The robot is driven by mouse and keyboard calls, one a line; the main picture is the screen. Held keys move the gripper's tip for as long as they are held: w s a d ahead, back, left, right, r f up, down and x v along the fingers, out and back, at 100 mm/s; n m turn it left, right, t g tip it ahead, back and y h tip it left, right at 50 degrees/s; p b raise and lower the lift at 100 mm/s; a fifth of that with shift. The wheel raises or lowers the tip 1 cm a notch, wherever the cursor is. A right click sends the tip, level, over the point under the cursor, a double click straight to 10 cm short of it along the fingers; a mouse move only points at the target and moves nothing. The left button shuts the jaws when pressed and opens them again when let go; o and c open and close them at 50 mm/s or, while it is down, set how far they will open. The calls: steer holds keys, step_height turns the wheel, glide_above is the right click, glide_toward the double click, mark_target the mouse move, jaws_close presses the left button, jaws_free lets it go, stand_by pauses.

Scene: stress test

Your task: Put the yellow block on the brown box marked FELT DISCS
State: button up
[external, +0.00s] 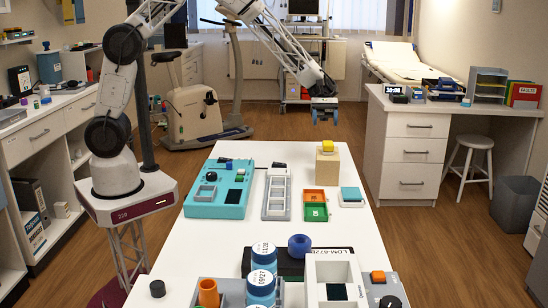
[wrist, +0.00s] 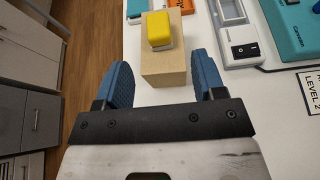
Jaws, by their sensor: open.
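The yellow block (external: 327,147) rests on top of a tan, wood-coloured box (external: 327,168) near the far right end of the white table. In the wrist view, the yellow block (wrist: 159,30) sits on the same tan box (wrist: 163,68). No FELT DISCS marking is legible on this box, and I see no other brown box. My gripper (external: 324,115) is in the air above and beyond the block, apart from it. In the wrist view, its blue fingers (wrist: 161,62) are spread and empty, with the box showing between and beyond them.
A teal panel (external: 219,203), a grey tray (external: 276,196) and orange and green trays (external: 315,197) lie near the box. A teal-topped item (external: 350,195) lies at right. Blue-capped jars (external: 262,255) and a white frame (external: 333,270) stand at the near end. Bare tabletop lies between.

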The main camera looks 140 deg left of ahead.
steer(key=s+d+r+m+g+y, duration=0.1)
steer(key=d+r+m+g, duration=0.3)
steer(key=d, duration=0.8)
steer(key=s+d+r+m+g+y, duration=0.1)
steer(key=d+r+m, duration=0.35)
steer(key=d, duration=0.75)
steer(key=s+d+r+m+g+y, duration=0.1)
steer(key=d+r+m+g, duration=0.4)
steer(key=d, duration=0.8)
steer(key=s+d+r+m+t+y, duration=0.3)
steer(key=s+d+m+y, duration=0.3)
steer(key=s+d+m, duration=0.7)
steer(key=shift+s+d+y, duration=0.3)
steer(key=shift+s+d, duration=3.4)
steer(key=shift+s, duration=1.1)
steer(key=shift+m, duration=0.25)
